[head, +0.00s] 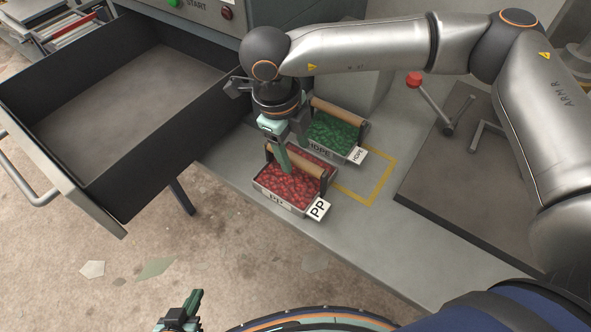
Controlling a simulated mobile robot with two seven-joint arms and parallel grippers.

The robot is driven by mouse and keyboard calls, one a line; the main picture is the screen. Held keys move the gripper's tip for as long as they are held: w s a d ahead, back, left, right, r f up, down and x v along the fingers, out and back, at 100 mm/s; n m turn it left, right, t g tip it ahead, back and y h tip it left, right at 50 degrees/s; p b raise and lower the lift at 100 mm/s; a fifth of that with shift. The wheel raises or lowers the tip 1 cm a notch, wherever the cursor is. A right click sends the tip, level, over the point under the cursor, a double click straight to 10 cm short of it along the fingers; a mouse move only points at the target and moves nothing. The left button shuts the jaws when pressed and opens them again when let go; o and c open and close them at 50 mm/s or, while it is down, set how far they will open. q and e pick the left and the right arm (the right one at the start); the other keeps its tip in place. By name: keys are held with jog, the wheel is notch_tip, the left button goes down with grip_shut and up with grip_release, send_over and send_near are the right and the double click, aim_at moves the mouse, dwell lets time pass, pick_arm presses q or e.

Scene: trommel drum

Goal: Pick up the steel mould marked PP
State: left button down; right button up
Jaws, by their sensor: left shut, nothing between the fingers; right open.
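The steel mould marked PP (281,207) sits on the grey bench near its front edge, filled with red pellets. A wooden bar handle (305,165) spans its top, and a white PP tag (317,209) hangs at its right corner. My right gripper (283,162) is open, pointing down at the left part of the handle. I cannot tell whether its fingers straddle or touch the bar. My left gripper (194,304) is shut and empty, low at the bottom edge of the view, well away from the mould.
A similar mould marked HDPE (337,133), with green pellets, stands just behind the PP mould. A yellow outlined square (378,185) lies on the bench to the right. A large open drawer (120,110) juts out at left. A dark plate with a red-knobbed lever (414,80) is at right.

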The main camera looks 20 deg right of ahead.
aim_at(298, 179)
jog(key=f, duration=0.5)
jog(key=shift+s+d+f+p, duration=0.15)
jog(key=shift+d+f+p, duration=0.15)
jog(key=shift+d, duration=0.05)
grip_shut()
jog(key=shift+r, duration=0.1)
dwell(1.1)
